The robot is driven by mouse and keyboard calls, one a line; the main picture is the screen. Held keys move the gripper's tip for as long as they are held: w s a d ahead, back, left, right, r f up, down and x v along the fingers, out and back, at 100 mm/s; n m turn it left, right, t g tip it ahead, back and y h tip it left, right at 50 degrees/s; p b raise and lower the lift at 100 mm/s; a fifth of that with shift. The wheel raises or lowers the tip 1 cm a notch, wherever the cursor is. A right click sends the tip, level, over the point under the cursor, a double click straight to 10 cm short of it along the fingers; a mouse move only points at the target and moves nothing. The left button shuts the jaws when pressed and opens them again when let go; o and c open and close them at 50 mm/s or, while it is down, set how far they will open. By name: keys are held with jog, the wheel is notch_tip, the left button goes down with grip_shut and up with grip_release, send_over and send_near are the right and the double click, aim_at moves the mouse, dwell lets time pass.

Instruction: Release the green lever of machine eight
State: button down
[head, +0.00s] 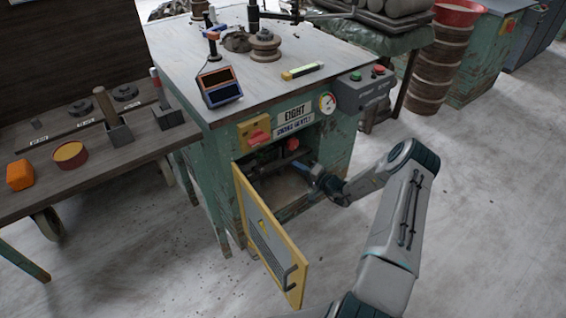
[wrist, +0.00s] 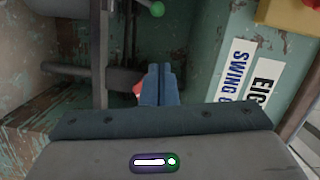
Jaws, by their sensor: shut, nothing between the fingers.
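Machine eight (head: 262,90) is a worn green cabinet with an "EIGHT" label, which also shows in the wrist view (wrist: 265,85). Its yellow-framed door (head: 268,245) hangs open at the front. A green ball knob (wrist: 157,9) on a grey rod, seemingly the green lever, shows at the top of the wrist view. I cannot make it out in the head view. My gripper (wrist: 160,70) is shut and empty, with its fingertips apart from the green knob. In the head view my gripper (head: 316,174) is at the open compartment, partly hidden. A red part shows beside the fingers.
Grey pipes (wrist: 100,75) cross the compartment near my fingers. A red knob (head: 292,144) sits at the opening's top. The open door stands left of my arm. A side bench (head: 100,150) with pots is at the left.

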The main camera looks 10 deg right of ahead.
jog(key=s+a+b+x, duration=0.1)
jog(key=a+x, duration=0.1)
jog(key=x, duration=1)
jog(key=shift+s+a+f+b, duration=0.2)
jog(key=shift+s+f+b, duration=0.1)
jog(key=shift+b, duration=0.1)
jog(key=shift+d+r, duration=0.1)
